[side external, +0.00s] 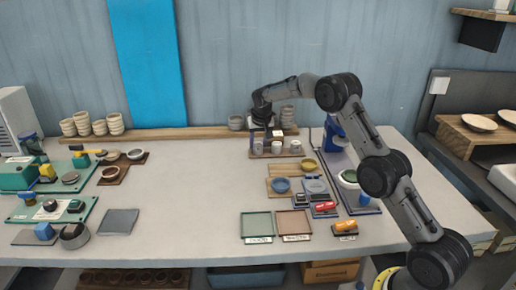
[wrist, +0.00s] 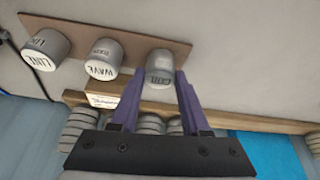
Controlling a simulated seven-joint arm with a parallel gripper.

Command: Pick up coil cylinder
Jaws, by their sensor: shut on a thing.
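The coil cylinder (wrist: 160,64) is a small grey cylinder with a white top marked COIL, seen upside down in the wrist view. My gripper (wrist: 156,76) has its two purple fingers on either side of it, shut on it. In the side external view my gripper (side external: 262,130) is at the left end of the cylinder row at the back of the table. I cannot tell whether the coil cylinder is clear of its board.
A WAVE cylinder (wrist: 102,58) and a LINE cylinder (wrist: 46,50) stand beside it on a brown board (wrist: 130,36). Stacked bowls (wrist: 80,124) are close by on a wooden shelf (side external: 180,133). The table's middle (side external: 190,190) is clear.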

